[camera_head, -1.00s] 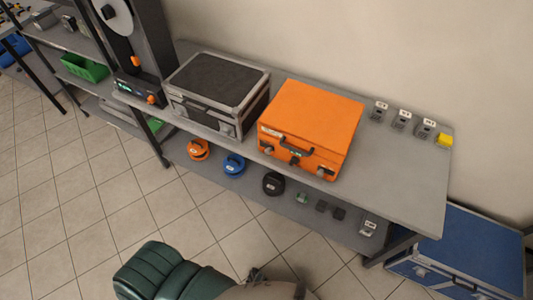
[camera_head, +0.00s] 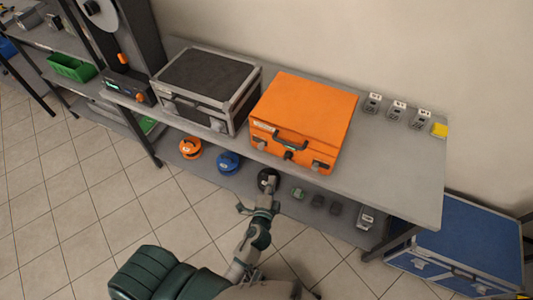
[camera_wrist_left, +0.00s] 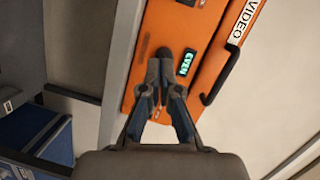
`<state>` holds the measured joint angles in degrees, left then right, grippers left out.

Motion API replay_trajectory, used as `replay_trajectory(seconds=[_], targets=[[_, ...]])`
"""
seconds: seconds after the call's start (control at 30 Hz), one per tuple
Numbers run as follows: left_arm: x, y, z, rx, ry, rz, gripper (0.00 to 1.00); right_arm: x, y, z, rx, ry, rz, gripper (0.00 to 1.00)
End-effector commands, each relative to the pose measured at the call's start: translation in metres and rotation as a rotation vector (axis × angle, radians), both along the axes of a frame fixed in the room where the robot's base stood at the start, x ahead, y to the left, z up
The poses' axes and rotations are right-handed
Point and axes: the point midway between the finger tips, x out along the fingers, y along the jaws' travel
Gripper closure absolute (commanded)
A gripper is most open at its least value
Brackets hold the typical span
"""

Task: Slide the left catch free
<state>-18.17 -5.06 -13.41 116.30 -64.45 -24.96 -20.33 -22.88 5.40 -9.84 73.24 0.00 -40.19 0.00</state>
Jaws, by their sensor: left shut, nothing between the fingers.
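The orange case (camera_head: 305,108) lies shut on the grey bench, its front with dark handle (camera_head: 291,139) facing me. The left catch (camera_head: 259,142) is a small metal piece low on the left of that front; whether it has slid is too small to tell. My left gripper (camera_head: 270,182) is below the bench's front edge, apart from the case in the head view. In the left wrist view its fingers (camera_wrist_left: 163,78) are shut and empty, pointing at the orange front (camera_wrist_left: 150,40) beside a lit display reading EVEN (camera_wrist_left: 187,62). The catch cannot be made out there. My right gripper is not in view.
A grey-black case (camera_head: 208,82) stands close on the left. Round orange (camera_head: 190,147) and blue (camera_head: 228,162) items sit on the lower shelf.

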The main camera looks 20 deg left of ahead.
Motion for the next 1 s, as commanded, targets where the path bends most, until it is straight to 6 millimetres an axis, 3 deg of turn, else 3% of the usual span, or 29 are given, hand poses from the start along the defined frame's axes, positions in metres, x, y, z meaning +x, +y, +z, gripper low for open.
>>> replay_trajectory(seconds=[0.1,0.17,0.57,0.77,1.0], targets=[[0.000,0.004,0.024,0.040,-0.048,0.013,1.00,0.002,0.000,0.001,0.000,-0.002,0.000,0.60],[0.000,0.004,0.029,0.048,-0.056,0.015,1.00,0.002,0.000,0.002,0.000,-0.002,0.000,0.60],[0.005,0.005,0.030,0.051,-0.059,0.016,1.00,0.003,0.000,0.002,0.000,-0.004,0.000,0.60],[0.032,0.011,0.030,0.051,-0.060,0.016,1.00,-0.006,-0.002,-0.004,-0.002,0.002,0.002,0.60],[0.084,0.022,0.027,0.052,-0.059,0.016,1.00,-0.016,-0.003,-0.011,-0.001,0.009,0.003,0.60]])
